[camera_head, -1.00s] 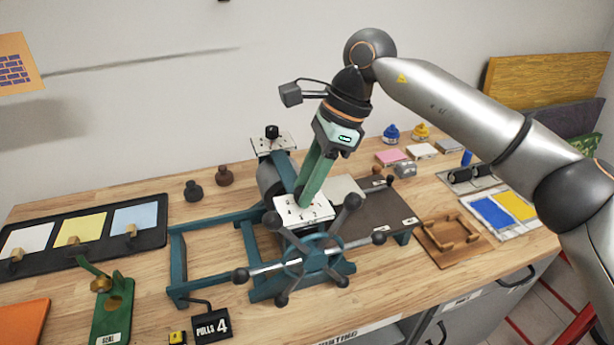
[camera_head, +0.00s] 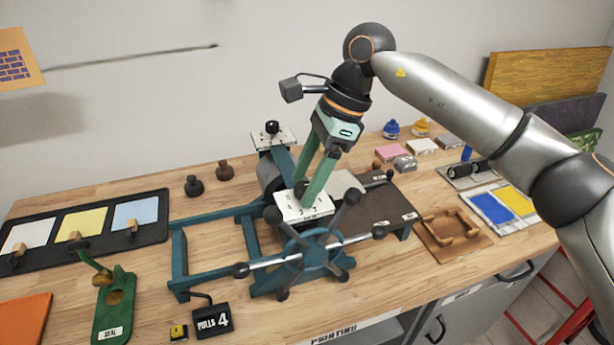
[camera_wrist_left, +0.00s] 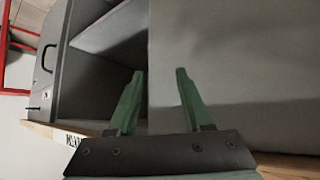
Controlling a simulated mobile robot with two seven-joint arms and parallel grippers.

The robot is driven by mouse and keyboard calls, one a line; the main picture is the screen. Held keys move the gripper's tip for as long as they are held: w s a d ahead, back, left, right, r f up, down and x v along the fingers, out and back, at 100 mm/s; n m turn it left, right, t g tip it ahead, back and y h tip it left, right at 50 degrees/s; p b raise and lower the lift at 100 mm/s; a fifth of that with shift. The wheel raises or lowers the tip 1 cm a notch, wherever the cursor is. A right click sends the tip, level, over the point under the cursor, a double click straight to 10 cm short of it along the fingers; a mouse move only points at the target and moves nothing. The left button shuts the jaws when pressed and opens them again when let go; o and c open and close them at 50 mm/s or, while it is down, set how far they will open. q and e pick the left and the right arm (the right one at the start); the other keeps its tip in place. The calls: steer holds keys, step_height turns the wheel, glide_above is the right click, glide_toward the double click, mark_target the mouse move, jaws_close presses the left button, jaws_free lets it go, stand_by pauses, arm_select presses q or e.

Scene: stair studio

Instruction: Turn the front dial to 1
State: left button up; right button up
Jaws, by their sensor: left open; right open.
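The front dial (camera_head: 301,188) is a small dark knob on a white numbered plate (camera_head: 293,212) on the teal press, behind the spoked wheel. My right gripper (camera_head: 306,194) points down at it. Its two green fingers are apart, with the knob showing between their tips. I cannot tell whether they touch it. The fingers cover part of the plate, and I cannot read where the dial points. A second black dial (camera_head: 272,127) stands on a white plate at the back of the press. My left gripper (camera_wrist_left: 160,76) is open and empty in the left wrist view, facing a grey cabinet.
The spoked wheel (camera_head: 308,254) stands close in front of the dial plate. A "PULLS 4" counter (camera_head: 212,321) sits at the front. Colour pads in a black tray (camera_head: 152,236) lie left; a wooden frame (camera_head: 449,232) and ink pads (camera_head: 491,209) lie right.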

steer(key=v, duration=1.2)
steer(key=shift+r, duration=0.25)
steer(key=shift+d, duration=0.1)
